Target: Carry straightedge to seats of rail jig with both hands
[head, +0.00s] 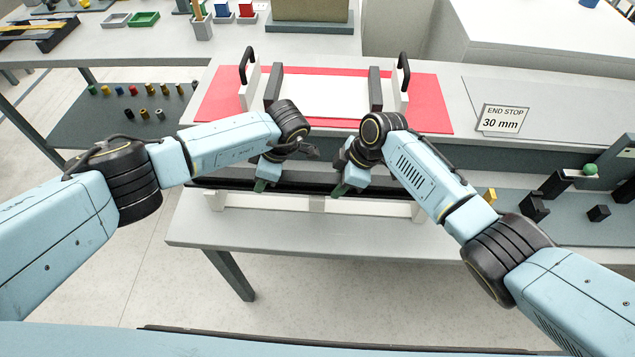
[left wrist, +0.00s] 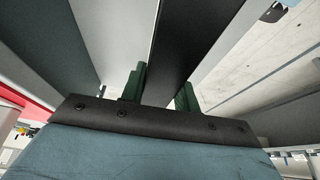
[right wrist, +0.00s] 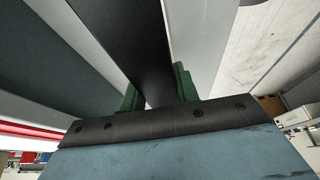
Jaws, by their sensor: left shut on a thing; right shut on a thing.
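The straightedge, a long black bar (head: 300,188), lies crosswise near the table's front edge. My left gripper (head: 261,186) is shut on it left of its middle, and my right gripper (head: 341,188) is shut on it right of its middle. In the left wrist view the bar (left wrist: 192,35) passes between green fingers, as it does in the right wrist view (right wrist: 130,35). What looks like the rail jig, with dark grey blocks (head: 375,88) beside a white plate (head: 325,85), stands beyond on a red mat (head: 430,105). My wrists hide part of its near side.
A white rail (head: 270,202) runs just in front of the bar; I cannot tell whether they touch. Black-handled white pieces (head: 250,85) flank the jig. An "END STOP 30 mm" sign (head: 502,119) stands right. Black blocks (head: 534,206) and a green ball (head: 590,169) are further right.

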